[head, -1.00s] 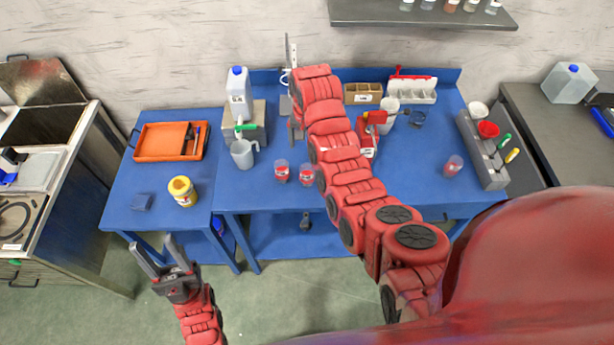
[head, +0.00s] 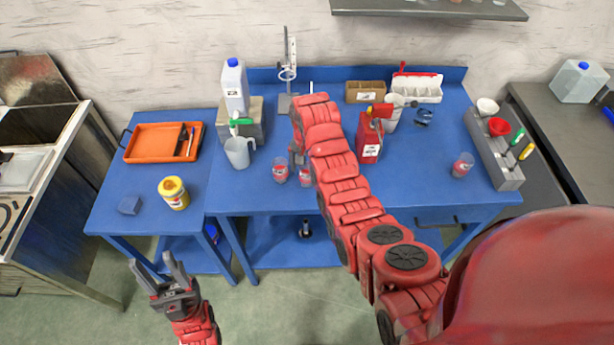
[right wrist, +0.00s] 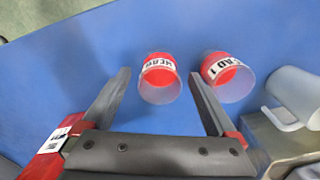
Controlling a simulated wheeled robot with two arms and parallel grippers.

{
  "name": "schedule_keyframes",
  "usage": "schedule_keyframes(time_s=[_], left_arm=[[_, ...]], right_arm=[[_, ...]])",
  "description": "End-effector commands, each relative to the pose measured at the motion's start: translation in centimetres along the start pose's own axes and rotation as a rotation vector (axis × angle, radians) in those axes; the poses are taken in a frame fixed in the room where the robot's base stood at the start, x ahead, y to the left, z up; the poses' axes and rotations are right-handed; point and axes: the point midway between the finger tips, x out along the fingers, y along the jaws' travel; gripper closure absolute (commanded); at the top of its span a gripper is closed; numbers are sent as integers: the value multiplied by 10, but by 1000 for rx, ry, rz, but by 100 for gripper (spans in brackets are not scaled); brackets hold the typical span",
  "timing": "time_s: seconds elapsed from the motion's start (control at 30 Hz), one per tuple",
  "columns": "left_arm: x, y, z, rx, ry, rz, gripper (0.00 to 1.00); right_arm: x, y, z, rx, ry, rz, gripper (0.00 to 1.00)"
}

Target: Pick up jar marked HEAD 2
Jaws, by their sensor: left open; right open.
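Two clear jars with red contents and white labels stand close together on the blue table. In the right wrist view, the right-hand jar (right wrist: 228,75) has a label reading about "EAD 1". The left-hand jar (right wrist: 159,78) has a partly turned label whose number I cannot read. In the head view they are the left jar (head: 280,172) and the jar partly behind my arm (head: 305,177). A third similar jar (head: 462,165) stands further right, its label unreadable. My right gripper (right wrist: 160,76) is open, its fingertips either side of the left-hand jar in view; contact cannot be told. My left gripper (head: 158,275) is open and empty, in front of the table.
A grey pitcher (head: 238,153) stands left of the jars. A red can (head: 369,140) and metal stand (head: 290,75) are behind. Bare table lies between the red can and the third jar.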

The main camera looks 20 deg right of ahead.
Motion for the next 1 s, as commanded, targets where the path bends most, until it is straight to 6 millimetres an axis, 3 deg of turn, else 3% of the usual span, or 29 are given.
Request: schedule_keyframes(time_s=[0.03,0.2,0.4,0.77,1.0], left_arm=[[11,0,-2,0,1,0,50],[27,-1,-4,0,0,0,50],[29,-2,-5,0,0,0,50],[30,-2,-5,0,0,0,50],[30,-2,-5,0,0,0,50]], right_arm=[[1,1,2,0,-8,5,7],[21,1,4,0,-8,5,7],[39,0,2,0,-5,4,7],[45,0,2,0,-2,1,7],[45,0,2,0,-2,1,49]])
